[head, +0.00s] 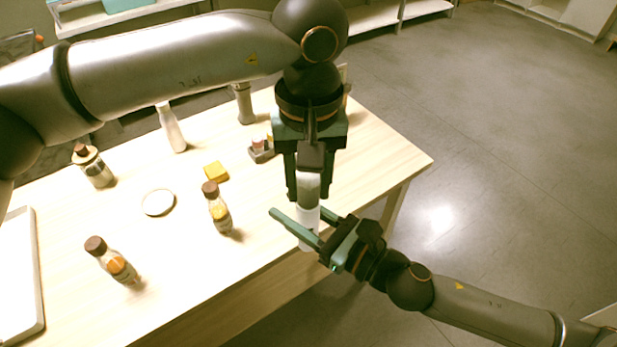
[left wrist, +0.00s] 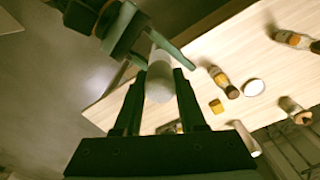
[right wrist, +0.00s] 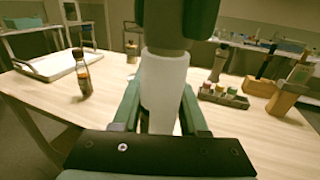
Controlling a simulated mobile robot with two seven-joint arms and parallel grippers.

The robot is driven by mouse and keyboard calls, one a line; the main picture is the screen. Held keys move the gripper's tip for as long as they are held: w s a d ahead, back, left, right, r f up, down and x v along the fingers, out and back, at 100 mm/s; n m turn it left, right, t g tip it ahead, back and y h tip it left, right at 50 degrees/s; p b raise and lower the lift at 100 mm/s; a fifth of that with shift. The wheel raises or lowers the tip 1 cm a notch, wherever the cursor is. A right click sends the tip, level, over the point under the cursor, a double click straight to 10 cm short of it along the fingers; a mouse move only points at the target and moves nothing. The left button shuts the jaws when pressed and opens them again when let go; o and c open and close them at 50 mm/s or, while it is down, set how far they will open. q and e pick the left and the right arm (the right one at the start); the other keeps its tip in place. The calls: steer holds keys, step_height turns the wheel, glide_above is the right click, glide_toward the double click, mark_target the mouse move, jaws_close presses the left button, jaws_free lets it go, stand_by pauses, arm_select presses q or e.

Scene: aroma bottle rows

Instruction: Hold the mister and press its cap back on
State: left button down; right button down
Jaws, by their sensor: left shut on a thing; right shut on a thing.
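The mister (head: 308,236) is a pale white cylinder, roughly upright, held in the air by the table's right edge. My right gripper (head: 303,216) is shut around its body from the side; the body also shows in the right wrist view (right wrist: 163,88). My left gripper (head: 309,192) points down from above, shut on the pale cap (head: 308,183) at the top. In the left wrist view the cap (left wrist: 158,86) lies between the fingers, in line with the body. The fingers partly hide the joint, so I cannot tell whether the cap is fully seated.
Brown-capped bottles (head: 218,210) stand on the wooden table (head: 255,265), with a white bottle (head: 171,130) behind. A yellow block (head: 215,171), a round white dish (head: 158,202) and a small grey caddy (head: 261,155) lie between. A white tray (head: 20,270) is at left.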

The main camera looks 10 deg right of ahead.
arm_select(q)
steer(key=shift+f, duration=0.3)
steer(key=shift+c, duration=2)
jaws_free()
steer(key=shift+r, duration=0.1)
step_height(320, 180, up, 12)
